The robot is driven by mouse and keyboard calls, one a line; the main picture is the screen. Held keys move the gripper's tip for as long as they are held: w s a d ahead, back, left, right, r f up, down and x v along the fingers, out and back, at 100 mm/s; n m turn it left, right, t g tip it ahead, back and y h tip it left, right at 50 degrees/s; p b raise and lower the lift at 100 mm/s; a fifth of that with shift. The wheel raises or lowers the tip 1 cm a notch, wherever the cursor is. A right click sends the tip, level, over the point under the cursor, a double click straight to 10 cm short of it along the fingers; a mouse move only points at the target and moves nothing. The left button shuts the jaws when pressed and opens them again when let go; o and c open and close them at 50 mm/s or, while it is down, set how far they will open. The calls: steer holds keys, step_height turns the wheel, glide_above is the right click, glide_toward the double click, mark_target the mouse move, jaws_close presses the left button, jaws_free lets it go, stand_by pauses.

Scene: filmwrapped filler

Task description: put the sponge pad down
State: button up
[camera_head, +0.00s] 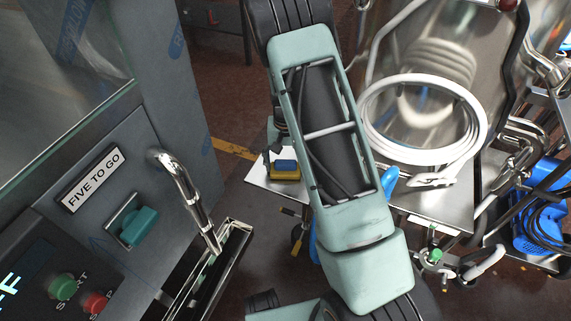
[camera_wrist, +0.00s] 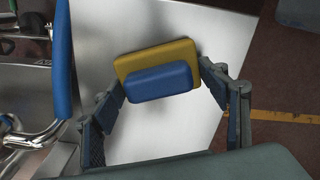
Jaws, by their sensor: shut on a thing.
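The sponge pad, a yellow slab with a blue block on it, shows in the wrist view (camera_wrist: 183,50) and in the head view (camera_head: 287,175). My gripper (camera_wrist: 160,84) is shut on it, with one dark finger at its left side and one at its right. The pad is over the pale, bare surface of a metal table (camera_wrist: 225,35), which the head view shows too (camera_head: 455,205). I cannot tell whether the pad touches the surface. My arm hides part of the table and most of the gripper in the head view.
A coiled white hose (camera_head: 372,125) lies at the table's right part. A blue handle (camera_wrist: 62,60) and metal pipes stand left in the wrist view. A machine panel with a teal switch (camera_head: 138,226) and a bent metal pipe (camera_head: 185,190) are at left. The surface around the pad is clear.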

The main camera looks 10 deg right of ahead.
mark_target(285, 161)
steer(key=o, duration=1.2)
step_height(285, 161, up, 12)
steer(key=p, duration=0.8)
steer(key=shift+r, duration=0.1)
